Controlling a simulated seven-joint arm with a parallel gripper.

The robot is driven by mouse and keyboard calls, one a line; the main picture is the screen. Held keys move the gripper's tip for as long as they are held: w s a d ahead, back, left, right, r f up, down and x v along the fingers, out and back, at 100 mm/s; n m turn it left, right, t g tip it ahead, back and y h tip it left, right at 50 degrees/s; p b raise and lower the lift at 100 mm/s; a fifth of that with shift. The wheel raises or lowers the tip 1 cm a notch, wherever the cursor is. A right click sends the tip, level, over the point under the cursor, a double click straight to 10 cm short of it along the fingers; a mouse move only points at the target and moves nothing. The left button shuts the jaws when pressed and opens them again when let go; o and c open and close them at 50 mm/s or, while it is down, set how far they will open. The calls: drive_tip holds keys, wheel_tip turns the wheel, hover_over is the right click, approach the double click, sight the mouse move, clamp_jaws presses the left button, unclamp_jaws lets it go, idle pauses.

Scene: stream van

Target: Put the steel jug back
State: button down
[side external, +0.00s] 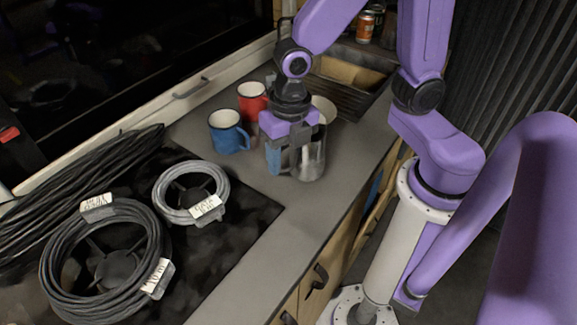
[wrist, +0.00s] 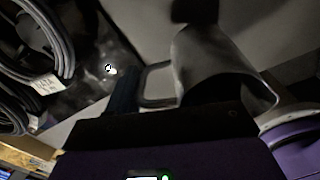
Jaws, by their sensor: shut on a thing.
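The steel jug (side external: 313,163) is a shiny grey metal vessel at the middle of the counter in the side view. My gripper (side external: 294,152) points down and is shut on it, covering part of its near side. I cannot tell whether the jug's base touches the counter. In the wrist view the jug (wrist: 205,62) shows its curved metal wall and open rim, with a looped handle (wrist: 155,84) on its left. My gripper hides the rest of the jug.
A blue mug (side external: 228,132) and a red mug (side external: 252,101) stand left of my gripper. Coiled cables (side external: 105,262) lie on the dark hob at left. A sink (side external: 345,80) and cans (side external: 365,27) are behind. The counter (side external: 259,235) is clear in front.

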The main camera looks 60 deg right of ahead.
sight(287, 168)
drive_tip(key=shift+f, duration=1.55)
drive_tip(key=shift+c, duration=2.3)
unclamp_jaws()
drive_tip(key=shift+f, duration=0.15)
